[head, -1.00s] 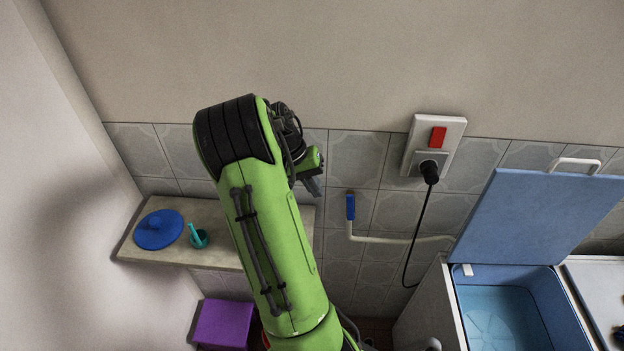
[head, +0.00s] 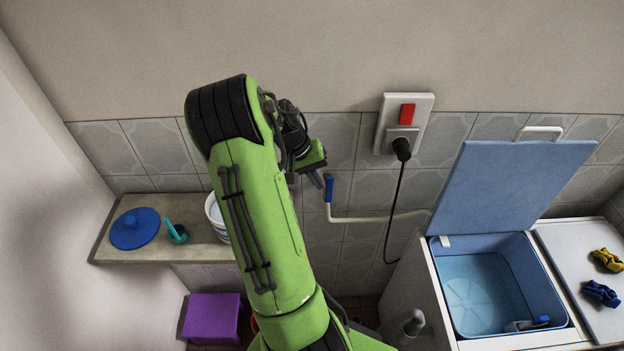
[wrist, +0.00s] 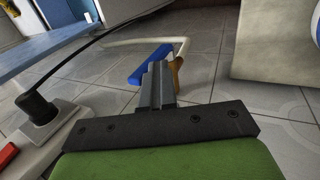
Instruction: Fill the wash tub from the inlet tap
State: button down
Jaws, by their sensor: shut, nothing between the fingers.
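The inlet tap's blue lever (head: 329,188) is on the tiled wall. A white pipe (head: 375,218) runs from it to the washing machine. The wrist view shows the lever (wrist: 148,64) just beyond my fingertips, with a brass-coloured part (wrist: 177,72) beside it. My gripper (head: 318,181) is shut and empty, its tips close to the lever; I cannot tell whether they touch. The wash tub (head: 533,262) is blue and its lid (head: 505,185) stands open. The tub's floor looks pale blue; I cannot tell how much water is in it.
A switch plate (head: 404,122) with a plug and hanging black cord is above and right of the tap. A purple box (head: 211,317) stands below.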

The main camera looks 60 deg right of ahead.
jog(key=shift+s+d+r, duration=0.15)
jog(key=shift+s, duration=0.05)
jog(key=w+p+v, duration=0.1)
jog(key=p+v, duration=0.1)
jog(key=v, duration=1.3)
jog(key=shift+a, duration=0.35)
jog(key=shift+w, duration=0.15)
